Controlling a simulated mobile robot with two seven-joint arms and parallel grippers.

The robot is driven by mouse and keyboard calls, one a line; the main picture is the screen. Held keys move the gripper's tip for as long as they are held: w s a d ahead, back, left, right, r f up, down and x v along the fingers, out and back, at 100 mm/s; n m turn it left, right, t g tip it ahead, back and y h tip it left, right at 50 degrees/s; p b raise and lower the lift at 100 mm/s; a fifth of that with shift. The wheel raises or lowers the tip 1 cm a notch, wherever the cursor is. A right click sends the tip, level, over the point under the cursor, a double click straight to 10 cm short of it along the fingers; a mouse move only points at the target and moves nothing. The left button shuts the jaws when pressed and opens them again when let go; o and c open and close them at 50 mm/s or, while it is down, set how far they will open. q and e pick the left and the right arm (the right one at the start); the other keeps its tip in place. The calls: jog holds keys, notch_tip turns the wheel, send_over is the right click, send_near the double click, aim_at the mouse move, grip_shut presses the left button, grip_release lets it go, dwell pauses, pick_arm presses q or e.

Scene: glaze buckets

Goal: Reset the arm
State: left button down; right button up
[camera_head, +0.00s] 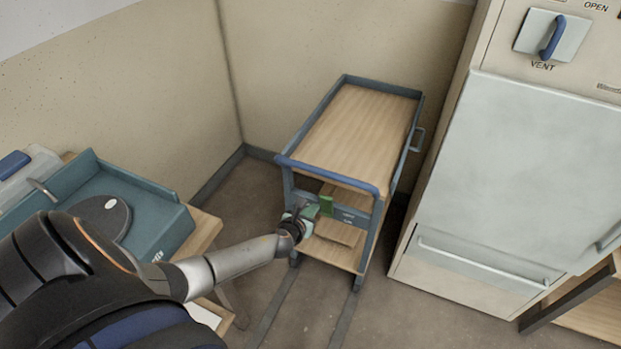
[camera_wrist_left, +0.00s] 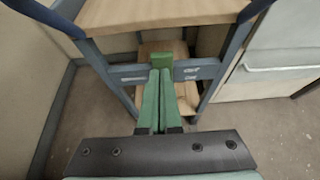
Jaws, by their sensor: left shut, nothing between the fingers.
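My left arm reaches in from the left in the head view. Its gripper (camera_head: 312,212) is at the near end of the cart, below the blue push handle. In the left wrist view the two green fingers (camera_wrist_left: 159,100) lie side by side, shut, with nothing between them. My right gripper is in neither view.
The blue-framed cart (camera_head: 365,135) has a bare wooden top and a lower wooden shelf. A large pale cabinet (camera_head: 530,165) stands to its right. A teal bin (camera_head: 140,200) sits on a wooden table at the left. Bare floor lies between table and cart.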

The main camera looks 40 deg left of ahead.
pick_arm(q)
jog(key=r, duration=0.1)
jog(key=s+r, duration=0.1)
jog(key=shift+s+d+r, duration=0.2)
jog(key=shift+r, duration=0.1)
